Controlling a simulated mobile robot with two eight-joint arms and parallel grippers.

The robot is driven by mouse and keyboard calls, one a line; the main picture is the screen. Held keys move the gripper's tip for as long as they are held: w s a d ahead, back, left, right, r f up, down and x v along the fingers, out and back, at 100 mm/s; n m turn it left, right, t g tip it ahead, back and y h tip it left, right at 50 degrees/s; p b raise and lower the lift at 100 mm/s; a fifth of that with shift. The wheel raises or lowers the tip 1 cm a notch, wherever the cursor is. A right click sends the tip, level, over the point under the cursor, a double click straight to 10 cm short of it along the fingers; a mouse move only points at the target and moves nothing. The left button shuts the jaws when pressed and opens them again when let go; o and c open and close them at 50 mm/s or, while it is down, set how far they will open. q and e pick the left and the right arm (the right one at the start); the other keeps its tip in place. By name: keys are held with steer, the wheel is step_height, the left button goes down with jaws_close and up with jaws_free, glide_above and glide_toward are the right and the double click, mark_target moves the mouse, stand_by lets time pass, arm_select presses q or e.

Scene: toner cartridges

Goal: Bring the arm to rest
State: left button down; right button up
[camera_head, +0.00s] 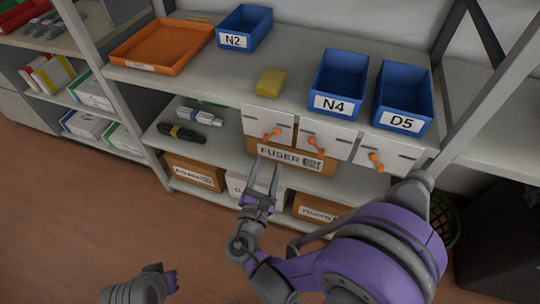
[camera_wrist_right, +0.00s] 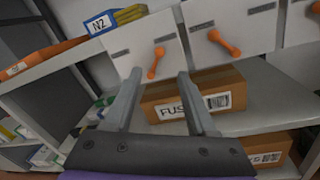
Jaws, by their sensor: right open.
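My right gripper (camera_head: 265,166) is open and empty, in front of the shelf unit near the cardboard box labelled FUSER (camera_head: 292,161). In the right wrist view the two fingers (camera_wrist_right: 158,77) stand apart, with the FUSER box (camera_wrist_right: 195,99) and a white panel with an orange handle (camera_wrist_right: 146,47) behind them. I see nothing between the fingers. The purple and grey right arm comes in from the lower right of the head view.
The upper shelf (camera_head: 285,65) carries an orange tray (camera_head: 165,62), blue bins N2 (camera_head: 244,25), N4 (camera_head: 340,82) and D5 (camera_head: 404,95), and a yellow block (camera_head: 270,83). White panels (camera_head: 327,138) with orange handles hang below its front edge. Floor (camera_head: 70,215) at left is clear.

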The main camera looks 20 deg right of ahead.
steer(key=shift+s+a, duration=0.1)
steer(key=shift+s, duration=0.1)
stand_by(0.4)
steer(key=s+d+f+m+g+y, duration=0.1)
steer(key=s+d+f+m+g, duration=0.25)
steer(key=d+m, duration=0.3)
steer(key=s+d+f+m+g+y, duration=0.1)
steer(key=s+d+f+m+g, duration=0.1)
steer(key=s+d+m+g, duration=0.4)
steer(key=s+a+f+m+g+y, duration=0.15)
steer(key=s+a+m+y, duration=0.4)
steer(key=s+m, duration=0.55)
arm_select(q)
step_height(320, 180, up, 18)
steer(key=w+p, duration=0.2)
steer(key=p, duration=1.3)
steer(key=shift+f+t+p, duration=0.15)
steer(key=shift+t+p, duration=0.25)
arm_select(e)
steer(key=w+r+m, duration=0.1)
steer(key=w+r, duration=0.1)
steer(key=r, duration=0.7)
steer(key=w+r+m+y, duration=0.1)
steer(key=w+r, duration=0.1)
steer(key=r, duration=0.7)
